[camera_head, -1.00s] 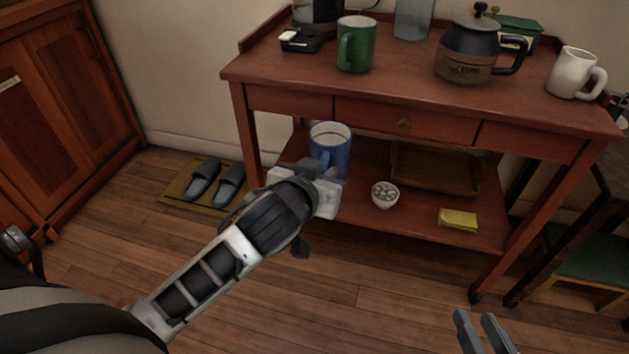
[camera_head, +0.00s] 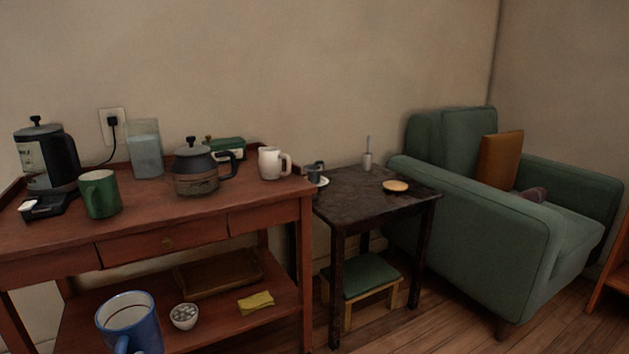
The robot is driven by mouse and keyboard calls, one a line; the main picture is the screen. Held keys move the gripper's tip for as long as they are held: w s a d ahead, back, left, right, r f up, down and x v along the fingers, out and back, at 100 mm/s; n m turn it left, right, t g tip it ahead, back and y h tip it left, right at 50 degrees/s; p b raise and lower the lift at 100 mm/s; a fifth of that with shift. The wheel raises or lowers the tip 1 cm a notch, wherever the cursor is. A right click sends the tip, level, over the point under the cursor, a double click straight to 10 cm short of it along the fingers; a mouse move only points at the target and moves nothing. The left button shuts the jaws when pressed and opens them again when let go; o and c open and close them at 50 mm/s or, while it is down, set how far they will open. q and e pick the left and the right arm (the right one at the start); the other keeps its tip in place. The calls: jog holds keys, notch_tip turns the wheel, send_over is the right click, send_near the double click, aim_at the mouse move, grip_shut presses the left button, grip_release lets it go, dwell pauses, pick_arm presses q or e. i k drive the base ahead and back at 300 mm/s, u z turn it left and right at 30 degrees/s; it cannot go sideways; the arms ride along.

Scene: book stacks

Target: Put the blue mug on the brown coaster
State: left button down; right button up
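The blue mug (camera_head: 130,322), pale inside, is at the bottom left, cut off by the picture's lower edge, with its handle toward me. It looks large and nearer than the lower shelf of the red-brown console behind it. Whatever bears it is out of the picture. A round light-brown coaster (camera_head: 396,186) lies bare on the dark side table (camera_head: 362,200), right of the console. Neither of my grippers shows, so their hold cannot be seen.
The console top (camera_head: 150,222) bears a kettle, a green mug (camera_head: 100,194), a coffee pot (camera_head: 195,170) and a white mug (camera_head: 271,163).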

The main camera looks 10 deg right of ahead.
aim_at(395, 187)
jog(key=z, duration=0.9)
jog(key=i, duration=1.55)
jog(key=z, duration=0.45)
